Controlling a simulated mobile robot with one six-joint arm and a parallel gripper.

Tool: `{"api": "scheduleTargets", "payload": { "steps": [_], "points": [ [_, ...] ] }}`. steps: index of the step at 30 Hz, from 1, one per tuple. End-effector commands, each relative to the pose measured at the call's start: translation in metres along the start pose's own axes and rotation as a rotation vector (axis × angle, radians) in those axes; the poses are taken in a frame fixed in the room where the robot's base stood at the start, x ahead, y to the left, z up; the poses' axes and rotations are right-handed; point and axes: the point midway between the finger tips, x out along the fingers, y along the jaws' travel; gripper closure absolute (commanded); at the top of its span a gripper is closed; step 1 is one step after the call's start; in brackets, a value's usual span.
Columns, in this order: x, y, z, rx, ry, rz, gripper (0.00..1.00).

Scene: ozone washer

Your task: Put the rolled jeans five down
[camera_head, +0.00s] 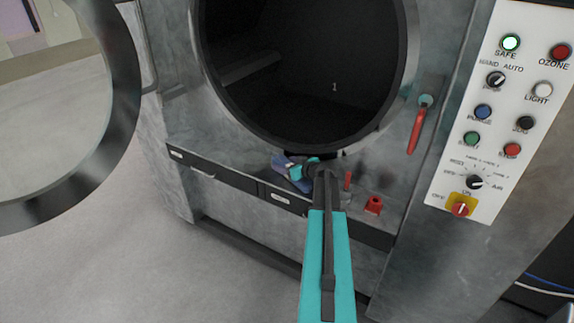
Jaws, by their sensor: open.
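The rolled jeans (279,162) are a small blue bundle on the grey ledge below the washer's round opening. My gripper (298,172) is at the jeans, at the end of my teal arm, and covers part of them. Its jaws are open. The fingertips are small and dark here, and I cannot tell whether they touch the jeans.
The washer's dark drum opening (300,70) is just above. Its round door (122,120) stands open at the left. A red handle (416,130), a red fitting (374,205) and the control panel (500,115) are at the right. Floor at the left is clear.

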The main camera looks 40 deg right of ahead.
Motion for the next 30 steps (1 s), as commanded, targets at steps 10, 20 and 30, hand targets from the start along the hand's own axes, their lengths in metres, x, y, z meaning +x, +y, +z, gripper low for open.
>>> {"api": "scheduleTargets", "payload": {
  "steps": [10,20,30],
  "points": [
    [-0.001,0.000,-0.003,0.001,0.000,0.000,0.35],
    [-0.033,-0.001,0.001,0.000,0.000,0.001,0.35],
    [-0.073,-0.001,0.000,0.000,0.001,0.001,0.35]
  ]
}}
